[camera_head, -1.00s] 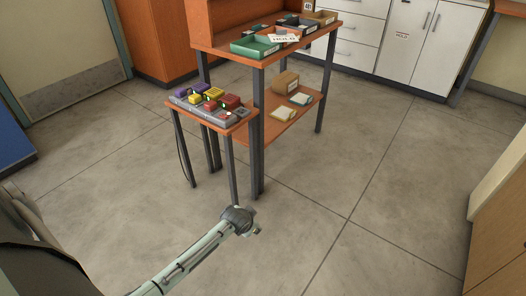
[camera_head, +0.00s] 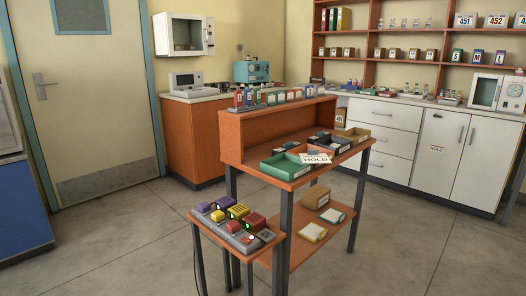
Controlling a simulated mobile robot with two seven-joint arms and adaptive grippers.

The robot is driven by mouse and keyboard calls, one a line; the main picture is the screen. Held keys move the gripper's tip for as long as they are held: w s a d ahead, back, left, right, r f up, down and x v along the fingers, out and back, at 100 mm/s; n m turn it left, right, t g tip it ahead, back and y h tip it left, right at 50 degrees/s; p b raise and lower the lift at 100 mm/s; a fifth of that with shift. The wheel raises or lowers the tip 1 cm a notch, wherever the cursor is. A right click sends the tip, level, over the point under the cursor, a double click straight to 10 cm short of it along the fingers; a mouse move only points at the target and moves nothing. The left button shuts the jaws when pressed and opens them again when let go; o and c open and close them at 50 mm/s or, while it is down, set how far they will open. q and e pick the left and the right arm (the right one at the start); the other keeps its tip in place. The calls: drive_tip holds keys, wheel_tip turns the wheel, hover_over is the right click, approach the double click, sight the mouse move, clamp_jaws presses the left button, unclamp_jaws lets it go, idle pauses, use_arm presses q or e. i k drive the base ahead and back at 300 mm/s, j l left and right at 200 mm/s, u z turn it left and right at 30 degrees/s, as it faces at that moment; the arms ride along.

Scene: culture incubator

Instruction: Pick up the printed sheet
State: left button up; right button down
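I cannot tell for sure which thing is the printed sheet. A white card reading HOLD (camera_head: 316,158) lies over the trays on the orange bench in the middle. Two pads with pale tops lie on the bench's lower shelf, a yellow-edged one (camera_head: 312,232) and a darker-edged one (camera_head: 332,215). A grey-white machine (camera_head: 187,85) stands on the back counter; no loose sheet is clear on it. Neither of my grippers is in view.
The orange bench (camera_head: 290,112) stands mid-room, with a green tray (camera_head: 286,167) on top. A small side table carries a grey rack of coloured blocks (camera_head: 238,229). White cabinets (camera_head: 448,150) line the back. Floor is open at right (camera_head: 400,240) and left.

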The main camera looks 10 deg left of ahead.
sight(313, 156)
drive_tip(key=i+l+u, duration=0.55)
drive_tip(key=i+l, duration=0.55)
drive_tip(key=i+l+u, duration=0.1)
drive_tip(key=l, duration=0.4)
drive_tip(key=i+l, duration=0.35)
